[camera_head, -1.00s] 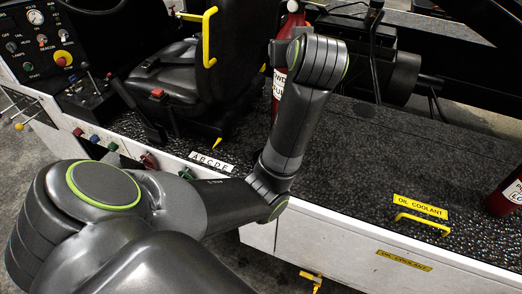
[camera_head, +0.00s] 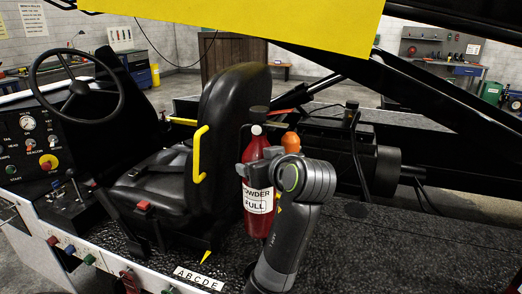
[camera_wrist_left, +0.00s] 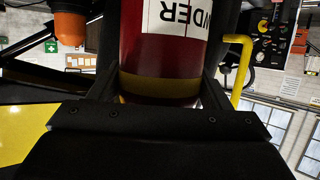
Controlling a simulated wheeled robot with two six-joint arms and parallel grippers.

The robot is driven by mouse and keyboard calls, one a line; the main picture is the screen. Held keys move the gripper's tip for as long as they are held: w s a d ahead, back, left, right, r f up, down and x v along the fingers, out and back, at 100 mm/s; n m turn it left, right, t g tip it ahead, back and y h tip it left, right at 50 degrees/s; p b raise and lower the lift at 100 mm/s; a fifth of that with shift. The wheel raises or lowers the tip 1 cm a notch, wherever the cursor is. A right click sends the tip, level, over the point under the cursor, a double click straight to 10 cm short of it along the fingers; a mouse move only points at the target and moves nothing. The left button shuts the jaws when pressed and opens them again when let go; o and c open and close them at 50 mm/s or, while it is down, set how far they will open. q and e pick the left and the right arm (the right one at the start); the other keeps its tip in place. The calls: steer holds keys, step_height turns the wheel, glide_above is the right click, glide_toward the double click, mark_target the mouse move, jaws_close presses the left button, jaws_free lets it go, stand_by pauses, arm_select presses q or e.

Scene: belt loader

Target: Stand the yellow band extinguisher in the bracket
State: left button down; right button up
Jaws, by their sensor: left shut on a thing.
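The yellow band extinguisher (camera_head: 257,205) is a red cylinder with a white "POWDER FULL" label. It stands upright just right of the black seat in the head view. My left gripper (camera_head: 262,174) is shut on its body, and the wrist hides part of its right side. In the left wrist view the extinguisher (camera_wrist_left: 160,55) lies between the two dark fingers, its label upside down and its yellow band (camera_wrist_left: 158,88) close to the palm. I cannot make out the bracket. Whether the extinguisher's base touches anything is unclear. My right gripper is not in view.
The black seat (camera_head: 237,110) with a yellow handle (camera_head: 199,155) is close on the left. An orange beacon (camera_head: 290,142) is just behind my wrist. Black machinery (camera_head: 385,172) stands behind right. The speckled black deck (camera_head: 400,235) is clear at right. A yellow beam (camera_head: 230,15) crosses the top.

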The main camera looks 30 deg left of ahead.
arm_select(q)
step_height(320, 180, down, 17)
steer(key=shift+r+p, duration=0.2)
steer(key=shift+p, duration=0.4)
steer(key=shift+f, duration=2.5)
steer(key=shift+f, duration=0.15)
steer(key=shift+c, duration=0.8)
jaws_free()
steer(key=shift+s, duration=0.1)
steer(key=shift+p, duration=0.3)
